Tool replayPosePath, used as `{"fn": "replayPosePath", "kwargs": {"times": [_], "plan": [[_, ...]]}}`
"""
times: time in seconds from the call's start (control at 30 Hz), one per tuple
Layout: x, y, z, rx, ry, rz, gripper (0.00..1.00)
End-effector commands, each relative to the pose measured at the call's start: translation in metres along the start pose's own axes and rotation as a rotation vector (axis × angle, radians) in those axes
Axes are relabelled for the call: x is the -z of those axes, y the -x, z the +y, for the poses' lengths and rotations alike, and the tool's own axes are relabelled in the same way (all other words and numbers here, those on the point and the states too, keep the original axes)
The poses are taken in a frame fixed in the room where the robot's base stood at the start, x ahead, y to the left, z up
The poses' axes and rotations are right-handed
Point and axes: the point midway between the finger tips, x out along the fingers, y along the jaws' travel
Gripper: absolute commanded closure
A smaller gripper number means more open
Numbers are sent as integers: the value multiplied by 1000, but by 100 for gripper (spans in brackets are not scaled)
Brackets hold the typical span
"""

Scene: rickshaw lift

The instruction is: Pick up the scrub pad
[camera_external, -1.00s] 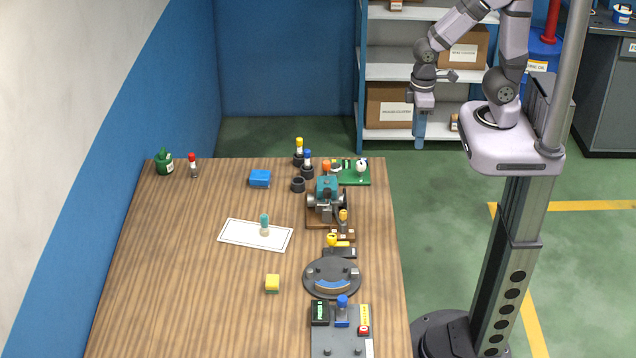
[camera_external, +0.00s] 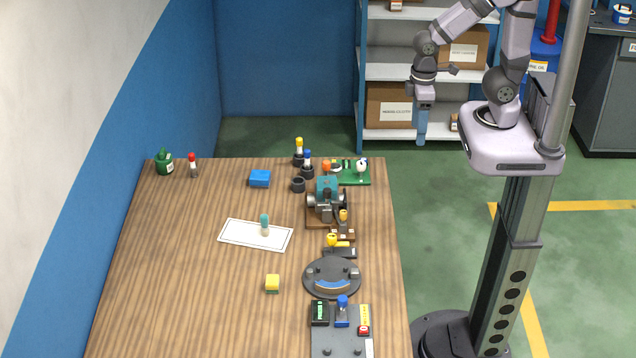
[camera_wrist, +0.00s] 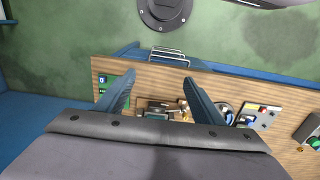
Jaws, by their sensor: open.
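In the external view my gripper (camera_external: 423,125) hangs pointing down beyond the table's far right corner, well away from the block and apart from everything on the table.
The table (camera_external: 180,285) holds a blue block (camera_external: 260,179), a white sheet (camera_external: 240,235) with a teal-topped item, a vise-like machine (camera_external: 326,200), a round dial (camera_external: 332,290) and a grey panel (camera_external: 341,340). Bare wood surrounds the yellow block on its left. A shelf (camera_external: 395,72) stands behind.

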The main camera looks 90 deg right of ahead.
Motion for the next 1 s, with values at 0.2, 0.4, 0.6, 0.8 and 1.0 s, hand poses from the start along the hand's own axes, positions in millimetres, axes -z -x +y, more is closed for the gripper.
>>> {"fn": "replayPosePath", "kwargs": {"times": [0.2,0.4,0.6,0.8,1.0], "plan": [[7,26,-4,10,12,19,38],[68,10,-50,103,119,184,38],[145,3,-114,202,234,417,38],[233,9,-200,277,331,738,38],[281,22,-250,275,344,954,38]]}}
